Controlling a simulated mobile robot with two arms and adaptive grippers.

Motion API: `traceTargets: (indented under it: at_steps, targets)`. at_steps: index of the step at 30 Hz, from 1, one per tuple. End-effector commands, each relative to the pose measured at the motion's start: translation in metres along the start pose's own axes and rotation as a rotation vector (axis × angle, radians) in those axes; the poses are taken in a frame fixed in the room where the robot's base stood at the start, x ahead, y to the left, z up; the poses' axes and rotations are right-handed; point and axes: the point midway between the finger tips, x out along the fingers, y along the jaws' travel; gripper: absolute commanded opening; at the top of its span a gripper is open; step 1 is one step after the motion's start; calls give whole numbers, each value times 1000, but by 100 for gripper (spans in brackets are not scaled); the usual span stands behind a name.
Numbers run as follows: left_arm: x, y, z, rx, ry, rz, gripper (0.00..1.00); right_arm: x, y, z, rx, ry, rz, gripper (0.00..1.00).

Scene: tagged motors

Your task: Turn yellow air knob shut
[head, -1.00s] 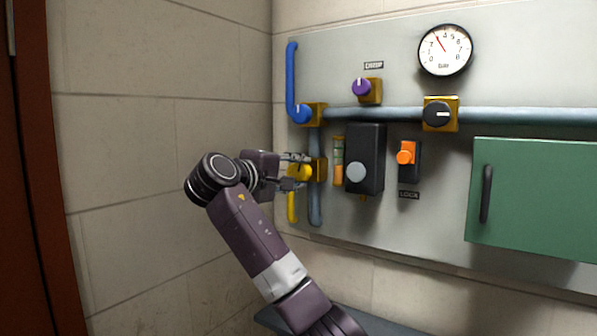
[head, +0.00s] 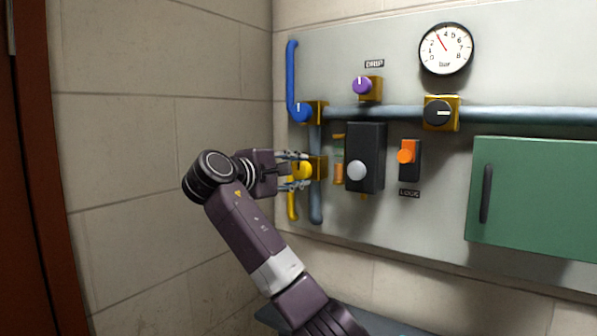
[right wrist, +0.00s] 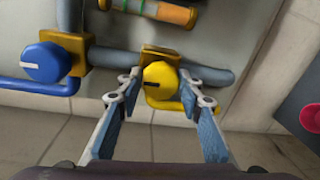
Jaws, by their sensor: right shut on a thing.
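The yellow knob (head: 300,171) sits on a brass valve block (head: 318,167) at the lower left of the grey panel, with a yellow pipe (head: 292,207) below it. My right gripper (head: 296,172) reaches it from the left and is shut on the knob. In the right wrist view the yellow knob (right wrist: 160,79) lies between the two fingertips (right wrist: 158,88), one on each side. Part of a dark pointer mark shows on its face. My left gripper is not in view.
A blue knob (head: 302,113) is just above, with a blue pipe (head: 292,75). A black box (head: 365,145) with a grey button, an orange switch (head: 406,152) and a green cabinet door (head: 540,200) are to the right. A gauge (head: 445,49) is above.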

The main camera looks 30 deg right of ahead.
Motion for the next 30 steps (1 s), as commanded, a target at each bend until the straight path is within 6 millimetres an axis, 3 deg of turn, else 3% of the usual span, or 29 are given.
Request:
traceTargets:
  at_steps: [2, 3, 7, 19, 30]
  targets:
    - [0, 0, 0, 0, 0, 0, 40, 0, -2, -1, -5, 1, -2, 10]
    - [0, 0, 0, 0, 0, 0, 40, 0, -2, -1, -5, 1, -2, 36]
    - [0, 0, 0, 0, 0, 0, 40, 0, -1, -1, -3, 1, -2, 50]
    - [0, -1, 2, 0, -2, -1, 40, -8, 0, -1, -1, 1, 0, 51]
    - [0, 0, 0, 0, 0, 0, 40, -82, 0, -2, -2, 5, 0, 51]
